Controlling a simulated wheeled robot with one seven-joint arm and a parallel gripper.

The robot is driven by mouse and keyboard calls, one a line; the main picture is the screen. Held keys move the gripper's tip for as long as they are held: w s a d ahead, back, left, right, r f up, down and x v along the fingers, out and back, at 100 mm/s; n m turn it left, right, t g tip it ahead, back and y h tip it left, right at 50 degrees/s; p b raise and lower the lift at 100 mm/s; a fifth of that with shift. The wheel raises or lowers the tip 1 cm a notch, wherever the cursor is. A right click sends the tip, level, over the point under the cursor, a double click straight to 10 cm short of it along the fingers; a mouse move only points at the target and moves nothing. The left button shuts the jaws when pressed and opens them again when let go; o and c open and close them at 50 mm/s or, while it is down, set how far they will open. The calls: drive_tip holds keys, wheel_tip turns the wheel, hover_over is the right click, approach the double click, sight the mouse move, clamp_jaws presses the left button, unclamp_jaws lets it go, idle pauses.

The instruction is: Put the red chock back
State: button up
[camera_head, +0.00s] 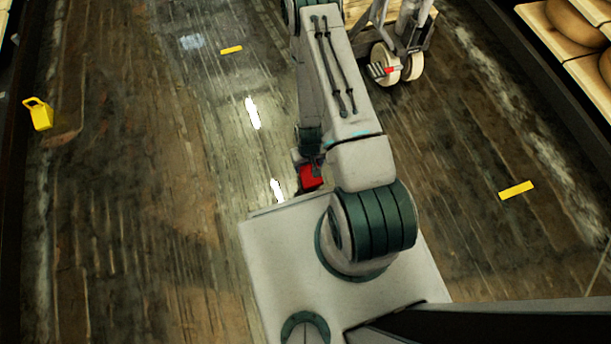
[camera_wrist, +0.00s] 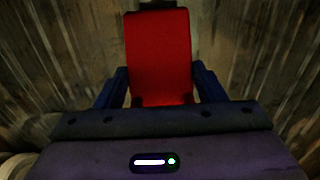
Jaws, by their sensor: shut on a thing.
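The red chock (camera_wrist: 158,55) is held between the two fingers of my gripper (camera_wrist: 161,92) in the wrist view. In the head view the red chock (camera_head: 311,177) shows beside my arm, just past the front edge of my base. My gripper (camera_head: 308,165) is mostly hidden there by my arm. The gripper is shut on the chock. The wooden floor shows behind the chock in the wrist view; how high the chock is above it I cannot tell.
A wheeled cart (camera_head: 405,45) with pale wheels stands at the top, with a small red part at one wheel. A yellow object (camera_head: 38,114) stands on the left. Yellow marks (camera_head: 516,190) lie on the floor. Shelves with cheese wheels (camera_head: 575,20) line the upper right. The left floor is mostly clear.

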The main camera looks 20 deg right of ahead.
sight(305, 170)
drive_tip(key=shift+s+a+f, duration=0.4)
drive_tip(key=shift+a+f, duration=0.1)
drive_tip(key=shift+a, duration=0.15)
drive_tip(key=shift+f+b, duration=1.35)
drive_tip(key=shift+f, duration=0.6)
drive_tip(key=shift+f, duration=0.2)
drive_tip(key=o, duration=1.3)
drive_tip(key=shift+r, duration=0.2)
